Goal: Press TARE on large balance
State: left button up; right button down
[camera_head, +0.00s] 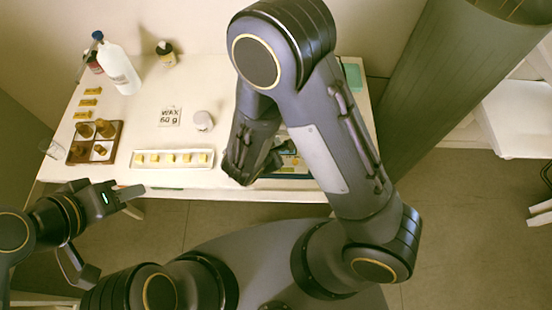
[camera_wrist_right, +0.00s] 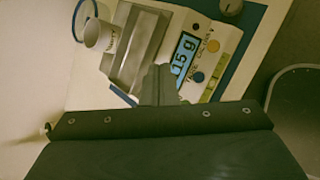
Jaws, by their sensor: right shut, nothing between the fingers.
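The large balance (camera_wrist_right: 212,62) is in the right wrist view, with a lit display (camera_wrist_right: 184,55) reading "15 g". Beside the display are a dark blue button (camera_wrist_right: 198,77) next to lettering that seems to read TARE, and a yellow button (camera_wrist_right: 213,46). My right gripper (camera_wrist_right: 160,84) is shut and empty, its tips at the display's lower edge, left of the dark blue button. I cannot tell whether they touch the balance. In the head view, my right arm hides most of the balance (camera_head: 292,163). My left gripper (camera_head: 128,192) is off the table's front left edge.
On the white table (camera_head: 225,180) are a wooden tray of brown bottles (camera_head: 106,140), a white tray with yellow blocks (camera_head: 136,160), a "WAX 60 g" card (camera_head: 169,116), a white cup (camera_head: 203,121) and a large white bottle (camera_head: 118,68). A dark column (camera_head: 445,75) stands at the right.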

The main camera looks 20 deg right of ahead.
jog(key=shift+f, duration=0.15)
notch_tip(320, 180, down, 8)
jog(key=b, duration=0.6)
jog(key=shift+f+b, duration=0.25)
jog(key=shift+b, duration=0.25)
jog(key=shift+f, duration=0.1)
dwell(1.4)
jog(key=shift+f+b, duration=0.35)
jog(key=shift+b, duration=0.45)
jog(key=shift+f+b, duration=0.35)
jog(key=shift+b, duration=0.25)
dwell(0.3)
jog(key=shift+r, duration=0.1)
jog(key=shift+r+p, duration=0.35)
jog(key=shift+r, duration=0.35)
